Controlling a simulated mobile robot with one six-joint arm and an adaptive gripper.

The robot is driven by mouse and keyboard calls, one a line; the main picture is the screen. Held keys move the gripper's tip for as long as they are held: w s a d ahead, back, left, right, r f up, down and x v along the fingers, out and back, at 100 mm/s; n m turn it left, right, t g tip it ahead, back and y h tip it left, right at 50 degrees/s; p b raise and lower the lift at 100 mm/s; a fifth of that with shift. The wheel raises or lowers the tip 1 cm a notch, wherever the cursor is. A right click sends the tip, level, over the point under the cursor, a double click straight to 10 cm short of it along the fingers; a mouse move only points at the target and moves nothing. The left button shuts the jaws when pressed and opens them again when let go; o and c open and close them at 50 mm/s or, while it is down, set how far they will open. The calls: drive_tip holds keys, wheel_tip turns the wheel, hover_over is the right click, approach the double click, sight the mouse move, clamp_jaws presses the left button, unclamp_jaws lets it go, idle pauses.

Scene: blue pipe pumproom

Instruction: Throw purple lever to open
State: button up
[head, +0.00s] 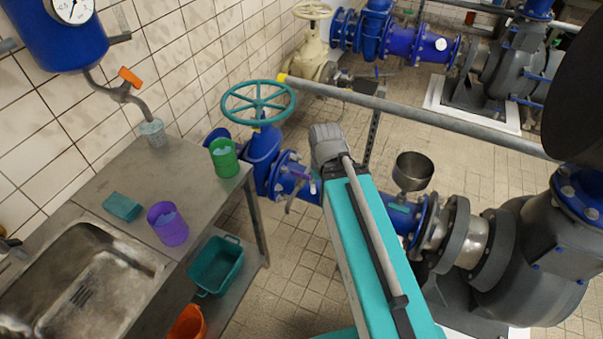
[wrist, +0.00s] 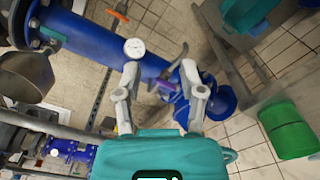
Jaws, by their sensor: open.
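The purple lever (head: 312,186) is a small handle on a fitting of the blue pipe, just left of my arm in the head view. In the wrist view the purple lever (wrist: 168,87) shows small and partly unclear against the blue pipe (wrist: 98,45), in line with the gap between my fingers. My gripper (wrist: 166,80) is open, with its two grey fingers apart and nothing held. I cannot tell how far the fingertips are from the lever. In the head view my arm hides the fingers and part of the pipe.
A teal handwheel (head: 259,102) stands left of my arm. A grey rail (head: 420,118) runs across behind it, and a metal funnel (head: 412,170) stands to the right. A steel bench (head: 110,183) with a green cup (head: 224,158) and purple cup (head: 167,224) is at left.

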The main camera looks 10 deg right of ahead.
drive_tip(key=shift+w+f, duration=0.1)
drive_tip(key=shift+w, duration=0.05)
drive_tip(key=m+b, duration=1.3)
drive_tip(key=m, duration=1.2)
hover_over(300, 173)
wheel_tip(300, 173, down, 13)
drive_tip(key=shift+w+d+f, duration=0.1)
drive_tip(key=shift+f, duration=0.05)
wheel_tip(300, 173, down, 14)
drive_tip(key=b, duration=1.4)
drive_tip(key=shift+r, duration=0.25)
clamp_jaws()
